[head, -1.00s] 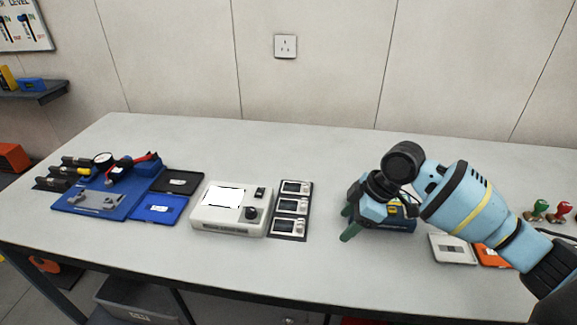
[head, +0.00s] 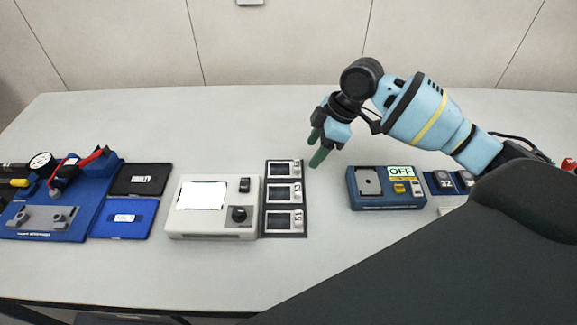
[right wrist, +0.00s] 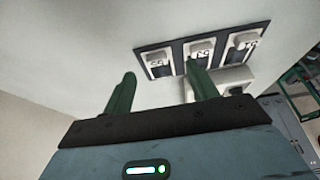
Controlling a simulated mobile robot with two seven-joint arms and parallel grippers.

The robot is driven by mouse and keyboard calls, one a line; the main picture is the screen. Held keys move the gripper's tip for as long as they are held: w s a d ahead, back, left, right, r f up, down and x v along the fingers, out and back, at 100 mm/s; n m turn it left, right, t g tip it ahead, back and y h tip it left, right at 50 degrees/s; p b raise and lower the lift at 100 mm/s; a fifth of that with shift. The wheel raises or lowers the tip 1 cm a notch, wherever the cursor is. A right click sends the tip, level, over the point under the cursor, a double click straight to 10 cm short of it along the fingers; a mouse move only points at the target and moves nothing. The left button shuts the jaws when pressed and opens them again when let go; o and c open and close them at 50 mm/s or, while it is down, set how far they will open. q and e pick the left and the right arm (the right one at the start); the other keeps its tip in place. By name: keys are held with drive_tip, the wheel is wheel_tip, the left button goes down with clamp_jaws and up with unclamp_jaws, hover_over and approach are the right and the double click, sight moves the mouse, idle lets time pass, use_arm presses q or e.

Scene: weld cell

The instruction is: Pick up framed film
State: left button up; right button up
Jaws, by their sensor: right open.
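Three framed films lie in a column on a dark tray (head: 302,233): a far one (head: 283,168), a middle one (head: 283,193) and a near one (head: 284,220). Each has a pale frame and a dark window. My right gripper (head: 317,150) is open and empty, its green fingers pointing down above the bench just right of the tray's far end. In the right wrist view the films show beyond the fingertips (right wrist: 162,80), apart from them, with number labels; the right finger partly overlaps the middle film (right wrist: 203,50). My left gripper is not in view.
A white viewer box (head: 213,225) with a lit panel and knob stands left of the tray. A blue device (head: 385,203) with an OFF sign stands to the right. Black and blue flat cases (head: 122,218) and a blue fixture (head: 80,205) are further left. Bench behind is clear.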

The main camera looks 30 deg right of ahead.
sight(303, 170)
drive_tip(key=shift+w+x, duration=0.2)
drive_tip(key=shift+x, duration=1.4)
drive_tip(key=shift+w+x, duration=0.2)
drive_tip(key=shift+x, duration=1.4)
drive_tip(key=c, duration=1.1)
wheel_tip(303, 170, up, 10)
drive_tip(key=shift+r, duration=0.1)
